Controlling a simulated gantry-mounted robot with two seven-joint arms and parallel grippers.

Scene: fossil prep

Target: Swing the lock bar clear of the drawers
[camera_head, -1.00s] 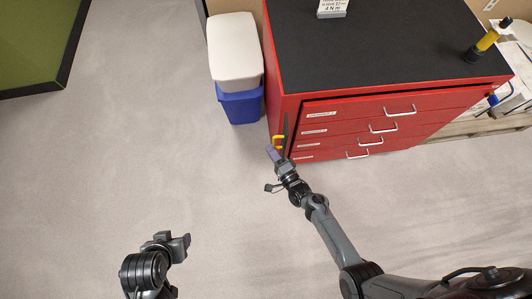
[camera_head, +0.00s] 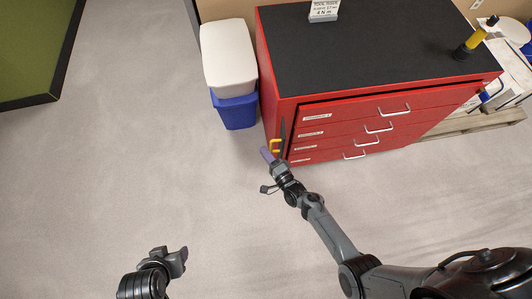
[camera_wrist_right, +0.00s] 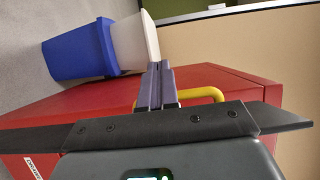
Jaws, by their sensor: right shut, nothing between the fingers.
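The red cabinet (camera_head: 290,108) has several drawers with pale handles. The dark lock bar (camera_head: 283,133) stands upright along the left edge of the drawer fronts, with a yellow handle (camera_head: 275,146) on its left. My right gripper (camera_head: 267,155) is shut with nothing between its fingers, just below and left of that handle. In the right wrist view, the purple-grey fingers (camera_wrist_right: 155,85) overlap the yellow handle (camera_wrist_right: 205,93), which shows on both sides of them; I cannot tell whether they touch. My left gripper (camera_head: 178,262) is over the floor at lower left, its jaw state unclear.
A blue bin (camera_head: 236,112) with a white upper part (camera_head: 228,55) stands close to the cabinet's left side. A sign (camera_head: 323,10) and a yellow-and-black tool (camera_head: 474,38) stand on the black top. The floor at left is clear.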

